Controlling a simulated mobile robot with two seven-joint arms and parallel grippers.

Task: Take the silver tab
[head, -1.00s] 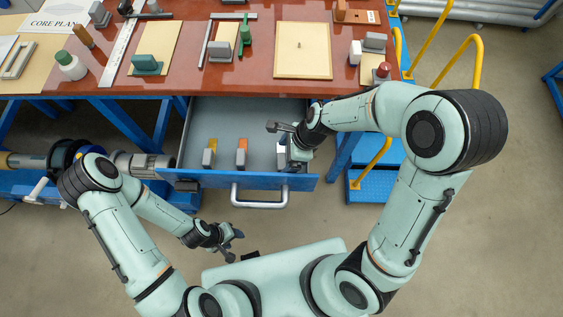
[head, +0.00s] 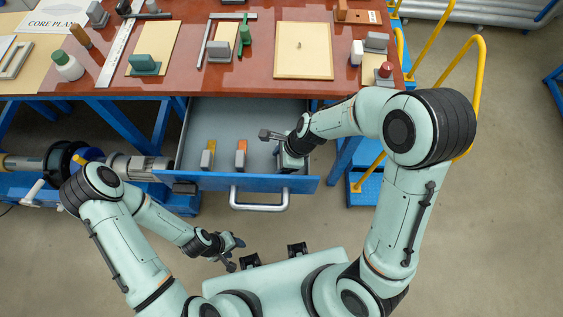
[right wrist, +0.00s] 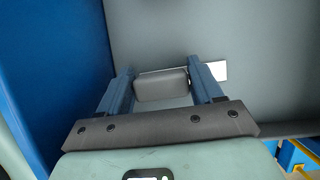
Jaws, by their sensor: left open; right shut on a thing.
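The silver tab (right wrist: 219,70) is a flat, bright strip showing behind a grey rounded block (right wrist: 160,88) in the right wrist view. My right gripper (right wrist: 160,76) has its two blue fingers on either side of the block, shut on this piece. In the head view my right gripper (head: 288,158) is inside the open drawer at its right end and hides most of the piece. My left gripper (head: 238,254) is open and empty, in front of the drawer and low, away from the table.
The drawer (head: 225,115) also holds a grey block with a yellow tab (head: 210,146) and one with an orange tab (head: 242,146). Its blue front (head: 215,182) has a handle (head: 258,207). The red tabletop (head: 260,85) above carries boards and several parts.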

